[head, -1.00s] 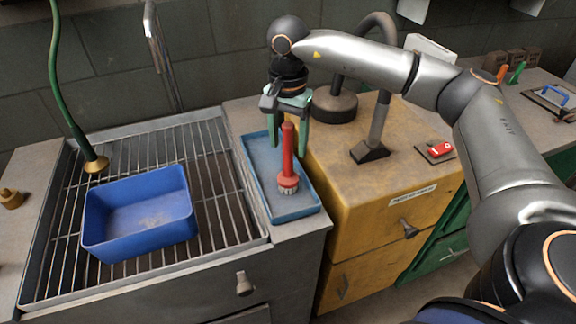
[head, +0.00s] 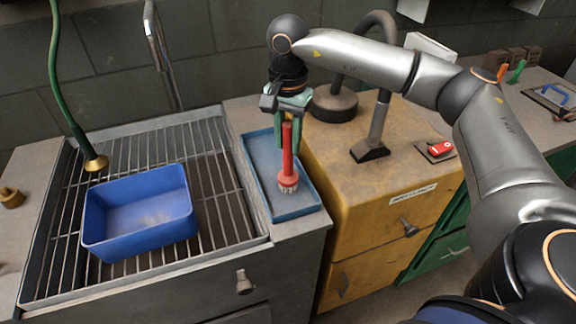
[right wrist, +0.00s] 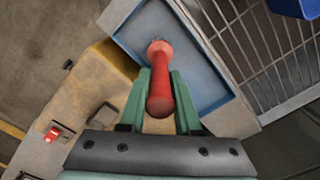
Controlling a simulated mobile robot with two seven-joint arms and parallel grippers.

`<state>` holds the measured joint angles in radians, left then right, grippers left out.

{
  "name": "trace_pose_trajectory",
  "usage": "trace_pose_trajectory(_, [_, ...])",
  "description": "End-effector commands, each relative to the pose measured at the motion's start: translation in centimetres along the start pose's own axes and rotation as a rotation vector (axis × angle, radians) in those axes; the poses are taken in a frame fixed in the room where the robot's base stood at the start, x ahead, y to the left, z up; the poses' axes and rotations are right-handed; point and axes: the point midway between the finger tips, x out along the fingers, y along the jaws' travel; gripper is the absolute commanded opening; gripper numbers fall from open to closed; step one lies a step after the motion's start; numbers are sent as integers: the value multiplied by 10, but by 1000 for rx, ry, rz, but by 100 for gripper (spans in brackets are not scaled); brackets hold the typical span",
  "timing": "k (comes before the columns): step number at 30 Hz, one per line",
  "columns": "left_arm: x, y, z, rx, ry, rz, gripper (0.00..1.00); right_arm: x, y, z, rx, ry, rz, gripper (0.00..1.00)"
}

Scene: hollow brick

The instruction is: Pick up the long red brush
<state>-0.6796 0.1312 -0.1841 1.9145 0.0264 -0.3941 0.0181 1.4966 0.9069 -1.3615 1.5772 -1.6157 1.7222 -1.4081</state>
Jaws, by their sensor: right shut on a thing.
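The long red brush (head: 287,160) stands upright over the blue tray (head: 291,207), its white bristles pointing down. My right gripper (head: 289,146) has its green fingers closed around the brush handle from above. In the right wrist view, the red handle (right wrist: 162,88) lies between the two green fingers, with the tray (right wrist: 205,85) beyond it. I cannot tell whether the bristles touch the tray floor. My left gripper is not in view.
A blue basin (head: 140,240) stands on the sink's metal rack (head: 215,180), left of the tray. A yellow cabinet (head: 345,235) with a lamp-like stand (head: 371,150) is to the right. A hose (head: 70,120) hangs over the rack at left.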

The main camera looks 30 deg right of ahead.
Motion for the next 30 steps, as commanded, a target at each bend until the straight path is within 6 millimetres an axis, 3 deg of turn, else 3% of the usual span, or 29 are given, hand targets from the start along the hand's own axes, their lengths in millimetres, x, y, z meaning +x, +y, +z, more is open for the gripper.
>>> trace_pose_trajectory(11, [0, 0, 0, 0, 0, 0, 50, -1, 0, 0, 0, 0, -2, 0])
trace_pose_trajectory(17, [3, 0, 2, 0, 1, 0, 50, -13, -1, 0, -1, 2, -4, 0])
trace_pose_trajectory(21, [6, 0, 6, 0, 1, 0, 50, -34, -1, 1, -2, 1, -6, 0])
trace_pose_trajectory(30, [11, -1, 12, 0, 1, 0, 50, -96, 31, 52, -8, 4, -5, 0])
